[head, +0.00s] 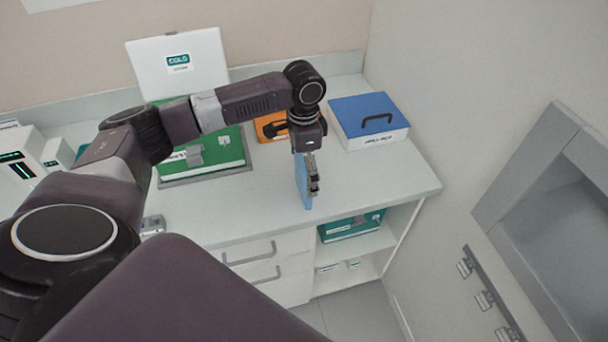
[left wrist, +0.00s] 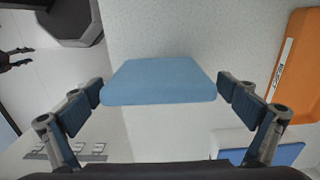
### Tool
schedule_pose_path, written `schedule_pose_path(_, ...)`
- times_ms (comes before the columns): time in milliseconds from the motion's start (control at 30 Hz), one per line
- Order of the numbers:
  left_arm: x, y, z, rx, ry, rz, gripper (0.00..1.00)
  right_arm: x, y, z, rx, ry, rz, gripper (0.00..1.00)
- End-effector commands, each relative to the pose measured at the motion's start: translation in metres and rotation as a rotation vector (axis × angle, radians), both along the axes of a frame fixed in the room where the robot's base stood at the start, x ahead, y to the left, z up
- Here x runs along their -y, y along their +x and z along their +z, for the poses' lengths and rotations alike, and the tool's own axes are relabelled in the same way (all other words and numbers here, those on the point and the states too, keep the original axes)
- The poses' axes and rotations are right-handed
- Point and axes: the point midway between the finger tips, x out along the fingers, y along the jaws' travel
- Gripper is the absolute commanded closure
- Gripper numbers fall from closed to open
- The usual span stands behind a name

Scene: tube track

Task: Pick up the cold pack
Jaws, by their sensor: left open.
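The cold pack is a light blue slab (head: 302,182) at the front part of the counter, seen nearly edge-on in the head view. My left gripper (head: 313,178) points down right beside it. In the left wrist view the cold pack (left wrist: 160,82) lies between the two fingers of my left gripper. The fingers are open, one close to each side edge of the pack; I cannot tell whether they touch it. Whether the pack's lower edge rests on the counter is hard to see.
On the counter (head: 245,208) stand an open green box (head: 228,151) with a white "COLD" lid (head: 178,65), an orange box (head: 271,126) partly behind my arm, and a white box with a blue lid (head: 374,112). A teal box (head: 350,229) sits on the shelf below. The counter's front right is clear.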

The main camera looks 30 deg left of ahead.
Motion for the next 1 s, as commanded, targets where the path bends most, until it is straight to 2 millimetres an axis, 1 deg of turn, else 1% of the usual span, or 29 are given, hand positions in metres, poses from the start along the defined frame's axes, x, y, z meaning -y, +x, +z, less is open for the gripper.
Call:
schedule_pose_path(100,-0.0002,0.0,-0.0034,0.001,0.001,0.0,0.0,-0.0002,0.0002,0.0011,0.0,0.0,0.0,0.6)
schedule_pose_path(267,0.0,0.0001,-0.0035,0.001,0.0,0.0,0.0,-0.0002,0.0,0.0006,0.0,0.0,0.0,0.6)
schedule_pose_path(600,0.0002,0.0002,-0.0034,0.001,0.0,-0.001,0.37,-0.0002,-0.0012,0.0005,-0.001,0.0,-0.001,0.6)
schedule_pose_path(667,0.0002,0.0006,-0.0029,0.002,-0.001,-0.001,0.42,-0.0002,-0.0011,0.0006,-0.001,0.0,-0.001,0.6)
schedule_pose_path(867,0.0003,0.0004,-0.0028,0.002,-0.001,-0.001,0.43,-0.0003,-0.0011,0.0005,-0.001,0.001,-0.001,0.6)
schedule_pose_path(1000,0.0003,0.001,0.0014,0.004,0.0,-0.001,0.43,-0.0003,-0.0011,-0.001,-0.001,0.001,0.0,0.6)
